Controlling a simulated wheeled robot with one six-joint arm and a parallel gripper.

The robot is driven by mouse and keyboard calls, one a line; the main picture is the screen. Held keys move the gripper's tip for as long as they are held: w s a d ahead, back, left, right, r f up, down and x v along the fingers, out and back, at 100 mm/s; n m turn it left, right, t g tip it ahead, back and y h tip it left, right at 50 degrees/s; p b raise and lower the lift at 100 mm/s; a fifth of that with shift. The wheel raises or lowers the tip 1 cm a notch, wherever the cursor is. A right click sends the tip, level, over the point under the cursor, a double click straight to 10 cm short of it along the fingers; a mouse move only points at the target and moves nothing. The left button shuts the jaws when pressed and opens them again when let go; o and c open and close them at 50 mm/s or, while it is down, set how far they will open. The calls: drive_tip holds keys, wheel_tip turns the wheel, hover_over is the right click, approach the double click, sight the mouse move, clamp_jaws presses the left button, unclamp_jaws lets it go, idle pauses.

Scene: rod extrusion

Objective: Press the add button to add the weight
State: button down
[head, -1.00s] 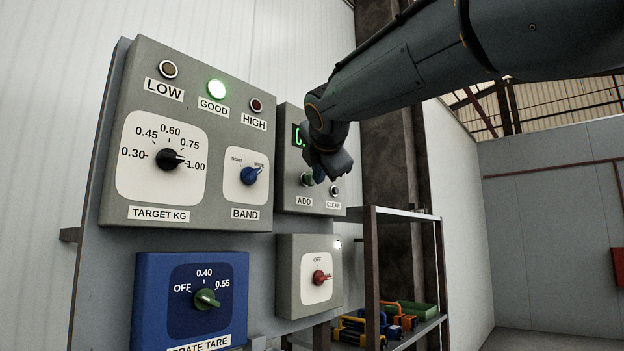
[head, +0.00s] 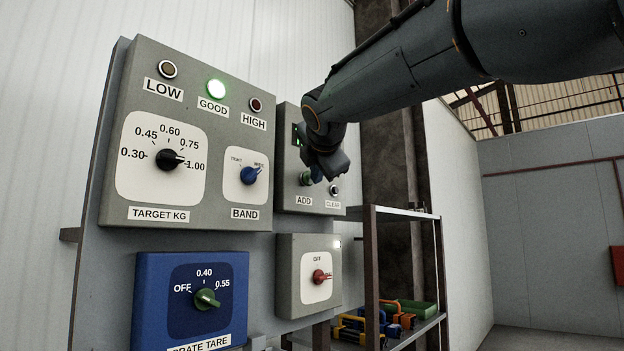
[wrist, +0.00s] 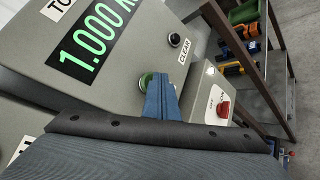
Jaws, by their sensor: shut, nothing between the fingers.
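The green add button (head: 305,179) is on the grey weighing box, above the ADD label (head: 304,201). It also shows in the wrist view (wrist: 145,80), partly covered by the fingers. My gripper (head: 317,174) is shut and empty, its blue fingertips (wrist: 158,82) right at the button. I cannot tell whether they touch it. The green display (wrist: 92,38) reads 1.000 with a cut-off unit; in the head view my arm hides most of it. The black clear button (wrist: 174,40) is beside the add button.
To the left, the large grey panel (head: 210,213) has LOW, GOOD and HIGH lamps; the GOOD lamp (head: 217,88) glows green. A box with a red knob (head: 320,276) sits below the add button. A metal shelf (head: 405,213) with tools stands to the right.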

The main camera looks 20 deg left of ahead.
drive_tip(key=shift+d, duration=0.1)
drive_tip(key=shift+s+d, duration=0.3)
drive_tip(key=shift+d, duration=0.4)
drive_tip(key=shift+d, duration=0.1)
drive_tip(key=shift+s+d, duration=0.35)
drive_tip(key=shift+d, duration=0.4)
drive_tip(key=shift+s+d, duration=0.3)
drive_tip(key=shift+d, duration=0.45)
drive_tip(key=shift+s+d, duration=0.35)
drive_tip(key=shift+d, duration=0.4)
